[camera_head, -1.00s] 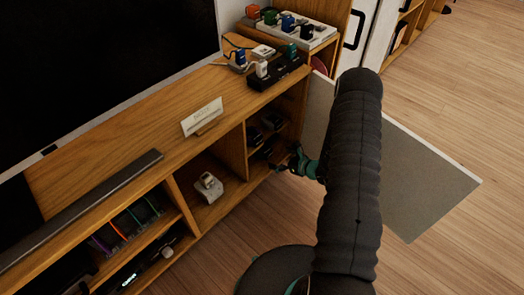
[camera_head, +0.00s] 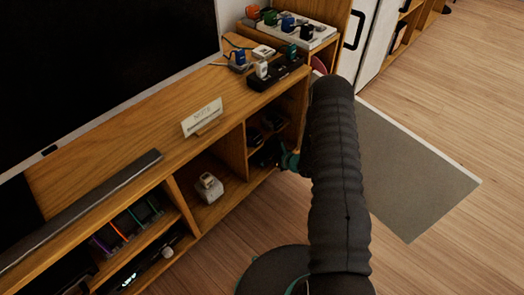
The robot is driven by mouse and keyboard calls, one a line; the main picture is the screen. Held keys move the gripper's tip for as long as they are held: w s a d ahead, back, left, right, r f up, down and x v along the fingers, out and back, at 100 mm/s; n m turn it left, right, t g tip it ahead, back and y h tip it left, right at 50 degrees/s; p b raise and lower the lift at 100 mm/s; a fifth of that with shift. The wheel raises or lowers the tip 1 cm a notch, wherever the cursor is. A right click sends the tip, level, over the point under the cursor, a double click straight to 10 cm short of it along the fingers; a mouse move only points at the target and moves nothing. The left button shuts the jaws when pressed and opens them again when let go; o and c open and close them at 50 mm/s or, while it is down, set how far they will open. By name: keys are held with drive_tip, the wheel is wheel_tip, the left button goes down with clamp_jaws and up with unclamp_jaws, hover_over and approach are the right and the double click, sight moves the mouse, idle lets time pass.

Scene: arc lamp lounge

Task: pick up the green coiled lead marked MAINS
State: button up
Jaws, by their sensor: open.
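I cannot make out a green coiled lead marked MAINS; no such label is readable. Small dark objects (camera_head: 271,122) sit on the upper shelf of the right-hand compartment of the wooden cabinet (camera_head: 233,150), too dim to identify. My gripper (camera_head: 264,158) is a small dark shape at that compartment's opening, just below those objects. It is open, with nothing visibly held. Its fingertips are hard to separate from the shadow, and my arm hides part of the compartment's right side.
On the cabinet top are a black power strip (camera_head: 284,78) with plugs, a small sign (camera_head: 202,117) and a dark bar (camera_head: 90,205). A white power strip (camera_head: 318,33) stands behind. A white-grey object (camera_head: 209,187) fills part of the middle compartment. Wooden floor (camera_head: 440,130) is open at right.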

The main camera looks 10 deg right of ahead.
drive_tip(key=c, duration=1.1)
drive_tip(key=shift+r, duration=0.1)
